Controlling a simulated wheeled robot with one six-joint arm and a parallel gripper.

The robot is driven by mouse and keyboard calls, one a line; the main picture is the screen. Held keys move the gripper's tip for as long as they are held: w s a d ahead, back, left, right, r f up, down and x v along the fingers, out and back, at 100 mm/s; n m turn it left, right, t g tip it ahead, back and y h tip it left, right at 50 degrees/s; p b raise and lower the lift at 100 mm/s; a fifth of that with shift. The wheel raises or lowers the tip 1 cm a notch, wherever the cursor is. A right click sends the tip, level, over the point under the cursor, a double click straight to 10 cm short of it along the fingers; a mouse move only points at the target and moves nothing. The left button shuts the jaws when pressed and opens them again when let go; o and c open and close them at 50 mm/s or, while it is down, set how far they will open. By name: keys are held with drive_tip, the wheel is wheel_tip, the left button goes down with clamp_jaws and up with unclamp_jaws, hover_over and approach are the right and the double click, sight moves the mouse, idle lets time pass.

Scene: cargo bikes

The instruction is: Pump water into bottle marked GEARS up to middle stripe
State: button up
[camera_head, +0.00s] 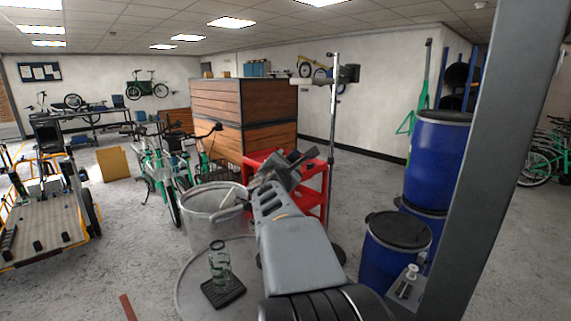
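A clear, greenish bottle (219,262) stands upright on a black square pad (224,291) on a round grey top. No GEARS marking, stripe or water level is readable on it at this size. A small bottle with a white pump-like top (408,281) stands at the lower right, beside the blue drums. My gripper (303,160) is at the end of my grey arm, up and to the right of the clear bottle and well apart from it. Its dark fingers overlap the red cart behind, so I cannot tell how far apart they are. I see nothing clearly held.
A grey bin (203,219) stands just behind the clear bottle. A red cart (321,187) is behind my gripper, with wooden crates (243,115) beyond. Blue drums (438,165) stand at right near a grey post (492,150). Bikes (160,175) are left; open floor lies between.

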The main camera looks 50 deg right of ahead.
clamp_jaws()
idle(0.6)
